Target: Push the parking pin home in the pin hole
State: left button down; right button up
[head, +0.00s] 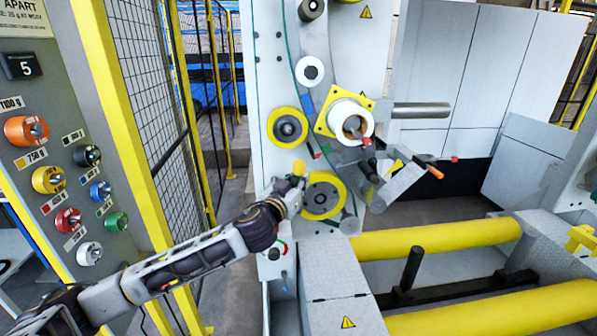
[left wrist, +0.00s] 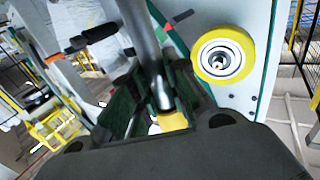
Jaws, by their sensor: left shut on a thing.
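My left gripper (head: 293,187) is at the front of the white machine panel, just left of the large yellow-rimmed wheel (head: 324,195). It is shut on what looks like the parking pin, whose yellow part (head: 299,168) shows at the fingertips. In the left wrist view, the left gripper (left wrist: 158,100) has its fingers on either side of a grey shaft (left wrist: 157,85), with a yellow part (left wrist: 172,121) at its near end. The far end of the shaft leaves the picture at the top. I cannot make out the pin hole or whether the pin is in it. My right gripper is not in view.
A yellow-rimmed roller (head: 287,127) sits above the gripper; a yellow wheel also shows in the left wrist view (left wrist: 224,54). A white coil on a yellow plate (head: 350,117) is up right. Yellow rollers (head: 435,238) lie lower right. A mesh fence (head: 150,85) stands left.

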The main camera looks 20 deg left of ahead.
pick_arm(q)
jog(key=s+f, duration=0.5)
jog(key=f, duration=0.6)
jog(key=s+f+n+y, duration=0.1)
jog(key=s+f, duration=0.4)
jog(key=f, duration=0.7)
jog(key=shift+s+f+y, duration=0.15)
jog(key=shift+s+y, duration=0.15)
jog(key=shift+s, duration=0.05)
jog(key=shift+f, duration=0.1)
jog(key=shift+s, duration=0.1)
